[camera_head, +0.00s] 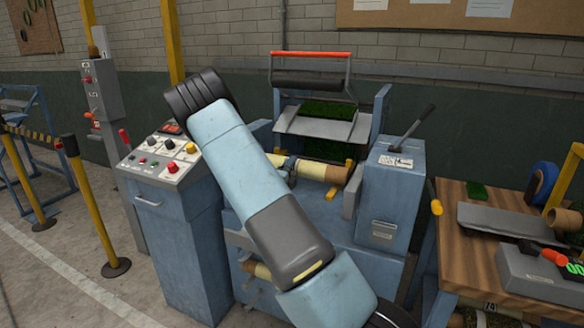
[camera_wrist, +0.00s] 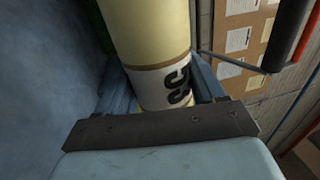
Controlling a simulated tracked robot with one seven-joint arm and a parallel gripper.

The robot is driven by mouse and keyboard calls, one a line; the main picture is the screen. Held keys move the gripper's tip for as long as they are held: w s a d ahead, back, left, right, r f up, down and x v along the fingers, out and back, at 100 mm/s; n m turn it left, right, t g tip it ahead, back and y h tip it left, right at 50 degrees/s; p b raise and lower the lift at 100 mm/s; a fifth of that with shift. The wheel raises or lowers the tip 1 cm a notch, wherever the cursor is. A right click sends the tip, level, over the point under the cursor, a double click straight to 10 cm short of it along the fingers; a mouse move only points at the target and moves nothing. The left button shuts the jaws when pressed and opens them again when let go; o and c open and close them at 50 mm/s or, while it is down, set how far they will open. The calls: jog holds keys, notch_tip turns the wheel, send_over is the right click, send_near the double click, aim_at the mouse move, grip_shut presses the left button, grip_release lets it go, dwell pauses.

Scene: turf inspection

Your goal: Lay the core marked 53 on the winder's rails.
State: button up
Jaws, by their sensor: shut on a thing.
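My gripper (camera_wrist: 165,88) is shut around a pale yellow core (camera_wrist: 150,35) in the wrist view. A white band on this core (camera_wrist: 152,88) bears large black digits, partly cut off by the curve; the first looks like a 5, the other I cannot read for sure. In the head view, my arm hides most of my gripper, and a tan core (camera_head: 322,171) lies across the front of the blue winder (camera_head: 385,205). Yellow rail parts (camera_head: 331,193) show at its right end. Whether the core touches the rails, I cannot tell.
Another core (camera_head: 258,270) sits lower on the winder, partly behind my arm. A control console (camera_head: 165,165) stands left, a lever box (camera_head: 392,185) right.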

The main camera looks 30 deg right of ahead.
jog(key=shift+f, duration=0.1)
dwell(0.3)
jog(key=o, duration=1.5)
jog(key=shift+f, duration=0.1)
